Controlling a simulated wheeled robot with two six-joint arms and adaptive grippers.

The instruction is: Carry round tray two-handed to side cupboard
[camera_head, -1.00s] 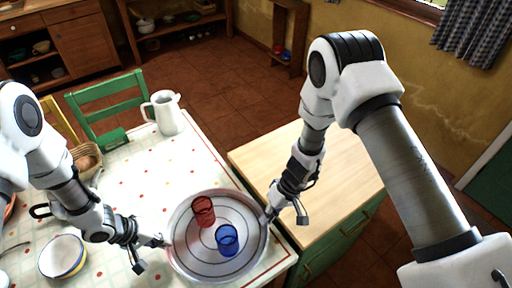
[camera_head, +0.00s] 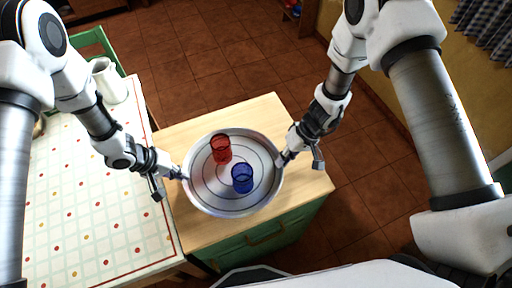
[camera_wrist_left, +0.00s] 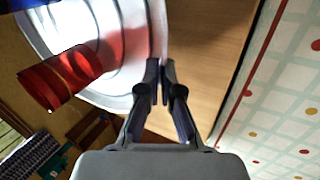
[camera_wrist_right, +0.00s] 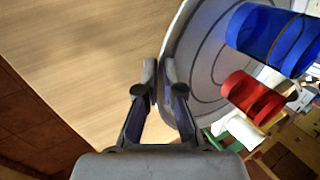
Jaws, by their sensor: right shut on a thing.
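The round tray (camera_head: 214,207) is silvery with dark rings and sits over the wooden top of the side cupboard (camera_head: 290,196). I cannot tell whether it touches the top. A red cup (camera_head: 221,149) and a blue cup (camera_head: 242,178) stand upright on it. My left gripper (camera_head: 183,176) is at the tray's left rim, its fingers close together with the rim between the tips in the left wrist view (camera_wrist_left: 162,68). My right gripper (camera_head: 283,160) is shut on the right rim, as the right wrist view shows (camera_wrist_right: 160,68).
The dining table (camera_head: 88,215) with a dotted cloth adjoins the cupboard on the left. A white jug (camera_head: 108,82) stands at its far end, beside a green chair (camera_head: 92,42). Tiled floor lies behind and to the right. Bare wood shows around the tray.

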